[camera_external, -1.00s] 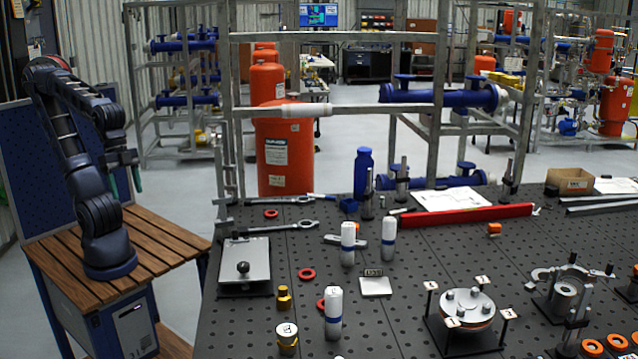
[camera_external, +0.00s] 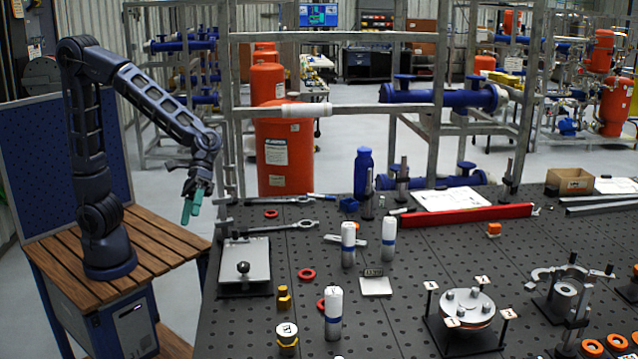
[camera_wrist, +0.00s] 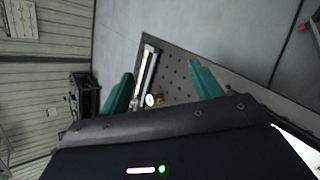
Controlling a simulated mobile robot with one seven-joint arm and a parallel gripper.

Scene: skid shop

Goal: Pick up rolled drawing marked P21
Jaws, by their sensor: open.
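Two are near the table's middle, a left one (camera_external: 348,243) and a right one (camera_external: 389,238). The third roll (camera_external: 333,312) is nearer the front edge. The marks on them are too small to read, so I cannot tell which is P21. My gripper (camera_external: 190,212) has green fingers and hangs left of the table's left edge, well apart from all the rolls. In the wrist view my gripper (camera_wrist: 160,82) is open and empty, with a table corner beyond it.
A bolted flange fixture (camera_external: 467,308) stands to the right. A metal frame post (camera_external: 228,110) rises behind the table's left end.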

